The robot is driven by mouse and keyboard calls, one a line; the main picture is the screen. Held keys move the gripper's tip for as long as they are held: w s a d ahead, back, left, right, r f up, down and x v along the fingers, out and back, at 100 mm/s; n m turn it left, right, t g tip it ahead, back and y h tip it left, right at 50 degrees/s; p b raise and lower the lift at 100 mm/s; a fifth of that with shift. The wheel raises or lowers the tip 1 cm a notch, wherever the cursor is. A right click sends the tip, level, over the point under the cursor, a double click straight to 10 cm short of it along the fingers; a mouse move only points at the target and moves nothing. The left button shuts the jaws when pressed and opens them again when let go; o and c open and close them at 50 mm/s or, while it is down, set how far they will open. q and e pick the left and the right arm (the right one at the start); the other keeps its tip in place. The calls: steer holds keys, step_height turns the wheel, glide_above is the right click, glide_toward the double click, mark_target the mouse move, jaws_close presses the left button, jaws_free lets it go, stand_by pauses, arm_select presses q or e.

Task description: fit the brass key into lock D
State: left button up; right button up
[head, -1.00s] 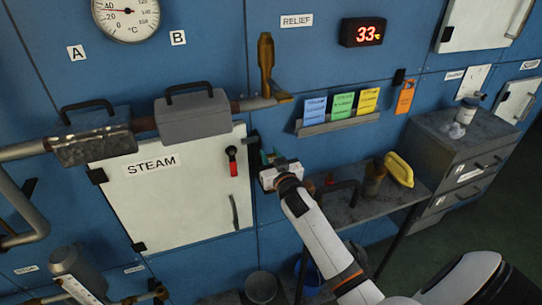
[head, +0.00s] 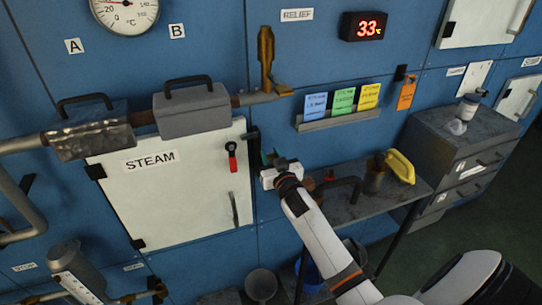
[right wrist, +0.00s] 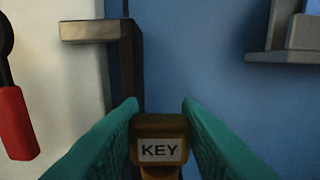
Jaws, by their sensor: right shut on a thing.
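The brass key (right wrist: 160,165) carries a white label reading KEY and sits between the teal fingers of my right gripper (right wrist: 160,106). My right gripper is shut on it. In the head view the same right gripper (head: 270,160) is just right of the STEAM door, in front of the blue wall; the key cannot be made out there. No lock marked D can be read in either view. My left gripper is not in view.
The white STEAM door (head: 180,195) has a red-handled lever (head: 232,160). A dark bracket (right wrist: 92,31) stands out near its edge. A card rack (head: 338,121) is to the right, above a grey bench (head: 350,208) holding a yellow object (head: 400,167). Pipes run left.

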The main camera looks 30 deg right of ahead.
steer(key=shift+f+b, duration=1)
steer(key=shift+f, duration=0.3)
steer(key=o, duration=1.1)
steer(key=b+v, duration=0.2)
steer(key=v, duration=1)
steer(key=shift+f, duration=0.1)
